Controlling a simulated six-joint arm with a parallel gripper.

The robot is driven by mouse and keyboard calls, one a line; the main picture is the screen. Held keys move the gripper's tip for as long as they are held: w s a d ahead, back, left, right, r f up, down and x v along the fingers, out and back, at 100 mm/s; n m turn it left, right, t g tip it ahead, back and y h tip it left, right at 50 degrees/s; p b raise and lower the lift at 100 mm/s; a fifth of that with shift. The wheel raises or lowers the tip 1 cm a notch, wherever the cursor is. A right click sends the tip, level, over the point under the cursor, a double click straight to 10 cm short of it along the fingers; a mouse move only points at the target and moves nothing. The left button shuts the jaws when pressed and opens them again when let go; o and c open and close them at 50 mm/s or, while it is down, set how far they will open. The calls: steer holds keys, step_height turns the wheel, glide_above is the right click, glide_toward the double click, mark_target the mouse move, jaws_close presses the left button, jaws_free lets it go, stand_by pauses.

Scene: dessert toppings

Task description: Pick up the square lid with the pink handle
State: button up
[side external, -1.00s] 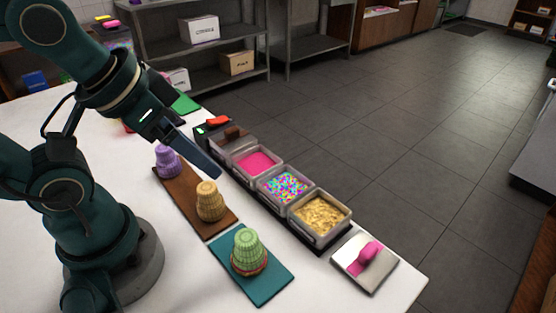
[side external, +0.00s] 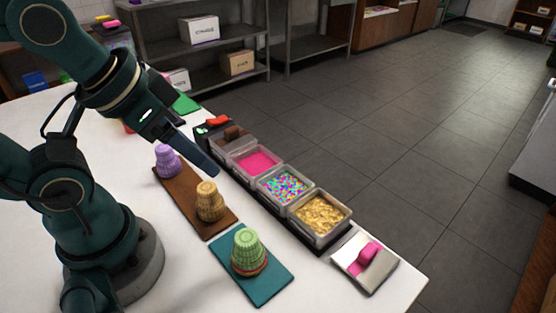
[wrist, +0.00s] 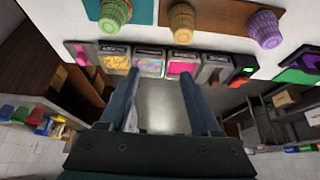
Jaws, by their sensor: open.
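The square lid (side external: 378,275) is a flat silver plate with a pink handle (side external: 369,254) on top. It lies on the white table near its front right corner, beyond the end of the topping row. In the wrist view the pink handle (wrist: 82,58) shows at the upper left. My gripper (side external: 212,168) hangs above the far part of the topping row in the side view, well left of the lid. In the wrist view my gripper (wrist: 160,85) has its two fingers spread wide with nothing between them.
A row of containers holds brown pieces (side external: 233,133), pink topping (side external: 256,160), sprinkles (side external: 283,186) and golden flakes (side external: 319,213). Stacked cones in purple (side external: 167,160), tan (side external: 210,201) and green (side external: 248,250) stand on the brown board (side external: 222,228) and teal board (side external: 270,283).

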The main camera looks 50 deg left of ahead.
steer(key=w+d+r+n+h, duration=0.1)
steer(key=w+d+r+n, duration=0.2)
steer(key=w+r, duration=0.4)
steer(key=m+g, duration=0.1)
steer(key=g, duration=0.3)
glide_above(368, 249)
steer(key=f, duration=1.6)
steer(key=shift+s+a+f, duration=0.1)
steer(key=shift+s+a, duration=0.2)
steer(key=shift+a, duration=0.05)
steer(key=f, duration=0.3)
steer(key=shift+w+d+f+m, duration=0.25)
steer(key=shift+f+m, duration=0.05)
steer(key=shift+f, duration=0.5)
